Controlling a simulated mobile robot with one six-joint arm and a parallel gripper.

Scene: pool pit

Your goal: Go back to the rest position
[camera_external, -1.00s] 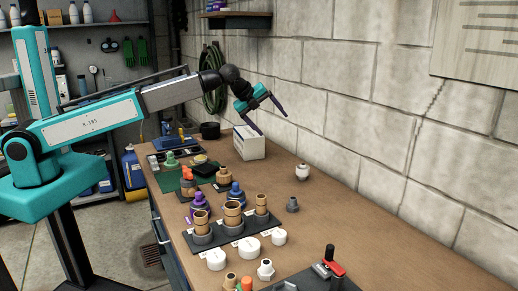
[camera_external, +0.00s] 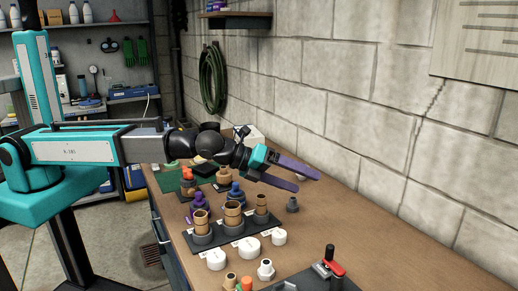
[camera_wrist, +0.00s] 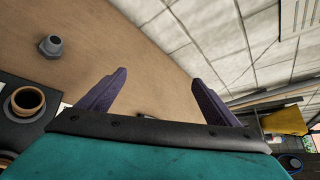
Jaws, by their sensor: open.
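My gripper (camera_external: 306,178) is open and empty, with its purple fingers spread apart. In the external view it is over the back part of the workbench (camera_external: 330,225), pointing right toward the block wall. In the wrist view the two fingers of my gripper (camera_wrist: 160,82) stand apart with only bench top and wall between and beyond them. My arm stretches almost level from the left. It hides much of the far end of the bench, including most of a white box (camera_external: 254,136).
A small grey fitting (camera_external: 292,204) stands on the bench below my gripper; it also shows in the wrist view (camera_wrist: 51,46). A black rack with brown-topped cylinders (camera_external: 232,214), white caps (camera_external: 249,247) and a red-handled tool (camera_external: 330,266) are nearer. The block wall (camera_external: 400,110) bounds the right.

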